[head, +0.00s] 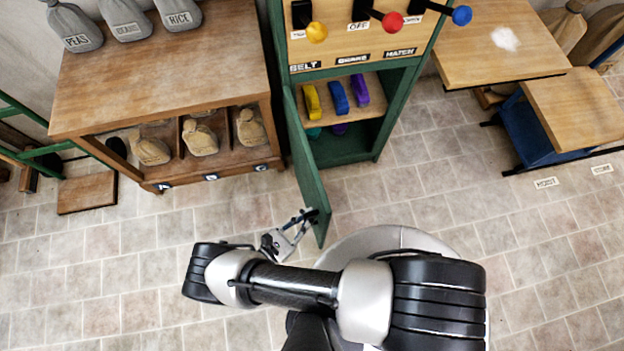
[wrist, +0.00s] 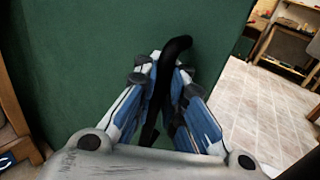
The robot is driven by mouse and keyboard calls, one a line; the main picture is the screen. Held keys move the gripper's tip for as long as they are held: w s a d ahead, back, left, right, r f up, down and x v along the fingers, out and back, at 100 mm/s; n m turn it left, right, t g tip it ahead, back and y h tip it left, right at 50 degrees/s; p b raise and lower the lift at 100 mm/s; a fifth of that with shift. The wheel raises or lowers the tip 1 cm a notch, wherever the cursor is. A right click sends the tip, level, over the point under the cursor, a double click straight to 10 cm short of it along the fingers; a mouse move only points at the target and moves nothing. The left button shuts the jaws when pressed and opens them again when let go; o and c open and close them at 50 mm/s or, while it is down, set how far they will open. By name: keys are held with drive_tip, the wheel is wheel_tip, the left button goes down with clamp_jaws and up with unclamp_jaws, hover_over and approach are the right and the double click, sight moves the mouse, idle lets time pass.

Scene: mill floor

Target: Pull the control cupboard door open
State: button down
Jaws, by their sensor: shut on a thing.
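The green control cupboard (head: 350,150) stands at the top middle of the head view. Its green door (head: 308,175) is hinged at the left and stands wide open, sticking out toward me. In the wrist view the door's face (wrist: 80,60) fills the left and middle. My gripper (head: 303,220) is at the door's free edge; in the wrist view its blue-padded fingers (wrist: 165,85) are closed around the black handle (wrist: 178,48). The handle's upper end shows above the fingers; its lower part is partly hidden between them.
Inside the cupboard are a yellow thing (head: 312,102), a blue one (head: 338,97) and a purple one (head: 360,90) on a shelf. A wooden bench with sacks (head: 160,60) stands left of the door. Tables (head: 500,50) stand at right. The tiled floor between is clear.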

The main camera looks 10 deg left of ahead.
drive_tip(key=shift+s+d+f, duration=0.1)
drive_tip(key=shift+s+d, duration=0.05)
drive_tip(key=shift+s, duration=0.05)
drive_tip(key=c, duration=1.9)
unclamp_jaws()
drive_tip(key=shift+s, duration=0.1)
drive_tip(key=shift+o, duration=1.2)
drive_tip(key=shift+a, duration=0.2)
drive_tip(key=v, duration=1.1)
drive_tip(key=shift+s+a, duration=0.25)
